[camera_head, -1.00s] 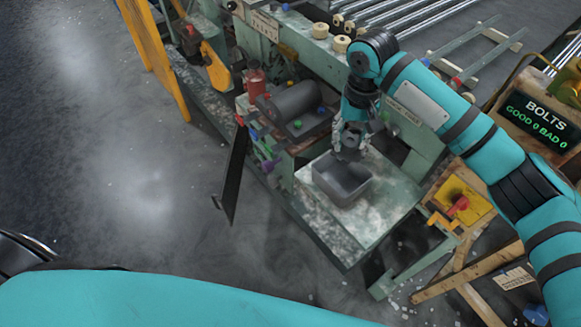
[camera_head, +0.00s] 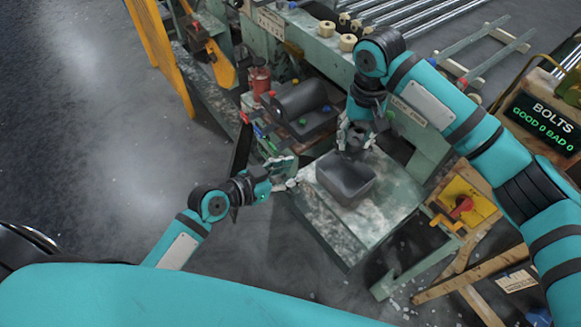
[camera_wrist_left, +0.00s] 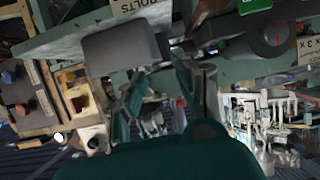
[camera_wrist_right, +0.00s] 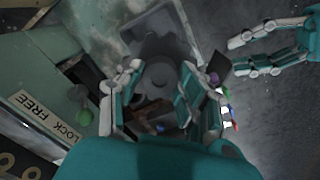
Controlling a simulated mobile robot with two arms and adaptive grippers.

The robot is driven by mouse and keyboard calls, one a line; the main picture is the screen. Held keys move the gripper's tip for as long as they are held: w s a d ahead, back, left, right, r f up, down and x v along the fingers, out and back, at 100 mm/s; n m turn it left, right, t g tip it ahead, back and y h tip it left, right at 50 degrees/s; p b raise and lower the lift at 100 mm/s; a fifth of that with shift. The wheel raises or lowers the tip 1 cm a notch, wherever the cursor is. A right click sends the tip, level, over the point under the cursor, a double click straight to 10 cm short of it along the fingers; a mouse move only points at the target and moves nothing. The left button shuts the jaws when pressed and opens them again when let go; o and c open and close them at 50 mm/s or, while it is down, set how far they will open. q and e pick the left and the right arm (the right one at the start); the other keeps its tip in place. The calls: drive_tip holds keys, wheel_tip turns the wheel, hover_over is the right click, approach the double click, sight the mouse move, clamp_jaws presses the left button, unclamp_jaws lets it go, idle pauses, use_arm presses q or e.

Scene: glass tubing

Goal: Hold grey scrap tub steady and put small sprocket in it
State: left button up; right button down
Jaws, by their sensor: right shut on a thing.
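The grey scrap tub (camera_head: 346,190) stands upright on a worn green bench top (camera_head: 330,225). It also shows in the left wrist view (camera_wrist_left: 120,50) and beyond the fingers in the right wrist view (camera_wrist_right: 150,22). My right gripper (camera_head: 354,150) points down over the tub's far edge. It is shut on the small sprocket (camera_wrist_right: 160,78), a dark grey round piece partly hidden by the fingers. My left gripper (camera_head: 287,174) is left of the tub, with its fingers apart and empty, not touching it. In the left wrist view the tub lies ahead of its fingers (camera_wrist_left: 158,88).
A machine with a dark grey curved cover (camera_head: 298,98) and a red can (camera_head: 259,80) stand behind the bench. A dark upright panel (camera_head: 241,150) is close behind my left gripper. A yellow box with a red knob (camera_head: 463,205) is at right. The bench front is clear.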

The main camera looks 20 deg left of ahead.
sight(325, 157)
use_arm(q)
drive_tip(key=x, duration=0.4)
drive_tip(key=r+x, duration=0.1)
drive_tip(key=x, duration=0.2)
drive_tip(key=d+x, duration=0.1)
drive_tip(key=x, duration=0.3)
drive_tip(key=shift+w+d+r, duration=0.15)
drive_tip(key=shift+w+r, duration=0.15)
drive_tip(key=shift+w, duration=0.05)
clamp_jaws()
